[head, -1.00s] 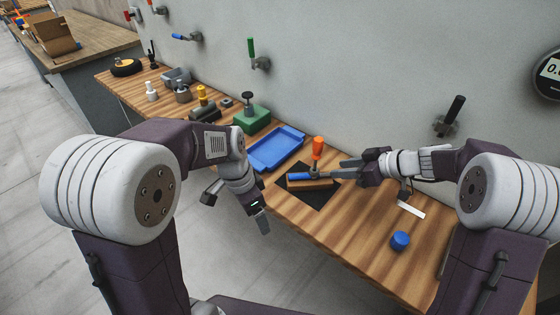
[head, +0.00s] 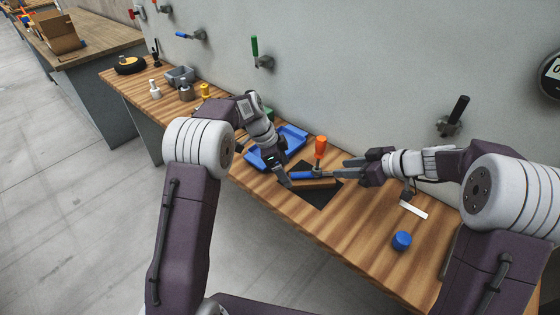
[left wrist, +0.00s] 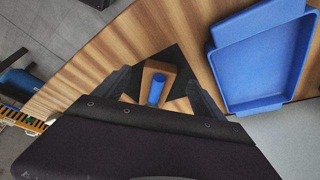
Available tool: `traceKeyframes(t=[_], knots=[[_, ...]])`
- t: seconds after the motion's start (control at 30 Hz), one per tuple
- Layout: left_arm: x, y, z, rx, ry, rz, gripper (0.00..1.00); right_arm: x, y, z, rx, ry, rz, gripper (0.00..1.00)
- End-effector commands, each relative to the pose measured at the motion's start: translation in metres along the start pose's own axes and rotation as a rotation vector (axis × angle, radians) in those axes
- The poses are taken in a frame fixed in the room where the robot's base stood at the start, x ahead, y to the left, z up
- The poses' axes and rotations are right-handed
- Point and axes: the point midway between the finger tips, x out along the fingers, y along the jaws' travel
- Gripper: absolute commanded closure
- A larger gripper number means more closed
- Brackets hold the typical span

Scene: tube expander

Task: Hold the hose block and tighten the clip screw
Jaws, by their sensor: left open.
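The hose block (head: 322,184) is a wooden block with a blue hose (head: 302,175) on top, lying on a black mat (head: 322,199). In the left wrist view the block (left wrist: 151,70) and hose (left wrist: 157,90) sit between my two fingers. My left gripper (head: 284,180) is open, close to the left end of the block; contact cannot be told. An orange-handled screwdriver (head: 320,146) stands upright over the block. Its tip and the clip screw are too small to make out. My right gripper (head: 346,169) points left just right of the screwdriver, its two fingers apart.
A blue tray (head: 293,134) lies behind my left arm, close to the mat. A blue cap (head: 401,240) and a white strip (head: 413,210) lie to the right. Several bottles and parts stand at the bench's far left. The wall rises behind the bench.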

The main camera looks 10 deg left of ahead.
Motion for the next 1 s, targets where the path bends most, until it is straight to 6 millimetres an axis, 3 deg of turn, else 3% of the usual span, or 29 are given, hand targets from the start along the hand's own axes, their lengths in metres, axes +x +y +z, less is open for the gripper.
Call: traceKeyframes(t=[0.23, 0.6, 0.8, 0.9, 0.93, 0.97, 1.0], knots=[[0.04, 0.0, 0.0, 0.001, 0.0, 0.001, 0.2, 0.0, 0.0, 0.0, 0.0, 0.0, 0.0, 0.64], [0.048, 0.0, 0.0, 0.001, 0.0, -0.001, 0.23, 0.0, 0.0, 0.0, 0.0, 0.0, 0.0, 0.64], [0.048, 0.0, 0.0, 0.001, 0.0, -0.002, 0.78, 0.0, 0.0, 0.0, 0.0, 0.0, 0.0, 0.64], [0.047, 0.0, 0.0, 0.001, 0.0, -0.002, 1.0, 0.0, 0.0, 0.0, 0.0, 0.0, 0.0, 0.64], [0.047, 0.0, 0.0, 0.001, 0.0, -0.002, 1.0, 0.0, 0.0, 0.0, 0.0, 0.0, 0.0, 0.64], [0.047, 0.0, 0.0, 0.001, 0.0, -0.002, 0.54, 0.0, 0.0, 0.0, 0.0, 0.0, 0.0, 0.64], [0.047, 0.0, 0.0, 0.001, 0.0, -0.002, 0.65, 0.0, 0.0, 0.0, 0.0, 0.0, 0.0, 0.64]])
